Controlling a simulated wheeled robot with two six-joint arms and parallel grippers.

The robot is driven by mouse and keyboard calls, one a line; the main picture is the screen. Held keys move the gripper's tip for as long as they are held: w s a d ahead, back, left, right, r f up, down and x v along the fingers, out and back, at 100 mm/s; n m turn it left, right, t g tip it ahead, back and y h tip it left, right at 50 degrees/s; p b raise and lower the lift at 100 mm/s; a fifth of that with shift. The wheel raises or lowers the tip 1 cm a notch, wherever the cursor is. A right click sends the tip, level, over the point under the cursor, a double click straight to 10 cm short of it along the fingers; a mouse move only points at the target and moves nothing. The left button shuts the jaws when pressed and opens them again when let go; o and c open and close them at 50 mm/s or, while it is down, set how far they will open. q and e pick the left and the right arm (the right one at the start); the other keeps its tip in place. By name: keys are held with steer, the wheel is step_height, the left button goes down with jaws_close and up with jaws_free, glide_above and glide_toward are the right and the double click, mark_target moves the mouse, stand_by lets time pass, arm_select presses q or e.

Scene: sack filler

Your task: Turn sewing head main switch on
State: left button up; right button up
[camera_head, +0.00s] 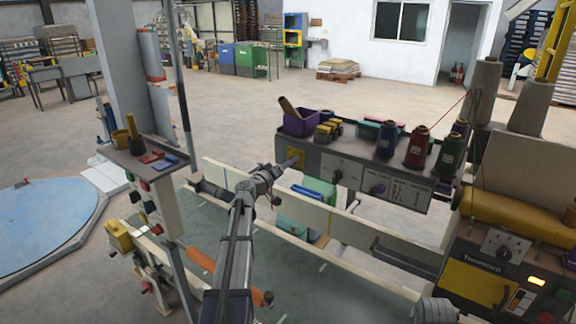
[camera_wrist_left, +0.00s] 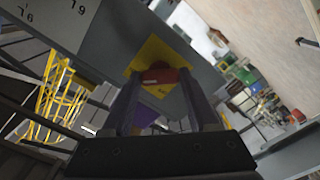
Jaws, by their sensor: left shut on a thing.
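The main switch is a red knob (camera_wrist_left: 158,75) on a yellow plate (camera_wrist_left: 150,52) at the end of a grey panel box. In the head view the yellow plate (camera_head: 296,153) shows at the left end of the panel; my gripper tip partly covers the knob there. My left gripper (camera_head: 287,165) reaches up to this plate from below. In the left wrist view its two fingers (camera_wrist_left: 160,88) stand on either side of the red knob, shut on it. The knob's exact turn angle is hard to tell.
The panel box (camera_head: 345,172) carries other knobs, a purple bin (camera_head: 299,123) and thread cones (camera_head: 417,147) on top. A control box (camera_head: 493,277) stands at the right. A post with a small shelf (camera_head: 148,160) stands left. Beige rails (camera_head: 310,213) run below my arm.

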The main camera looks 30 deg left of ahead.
arm_select(q)
steer(key=o, duration=1.4)
steer(key=s, duration=0.7)
steer(key=shift+s+a, duration=0.3)
steer(key=shift+s, duration=0.1)
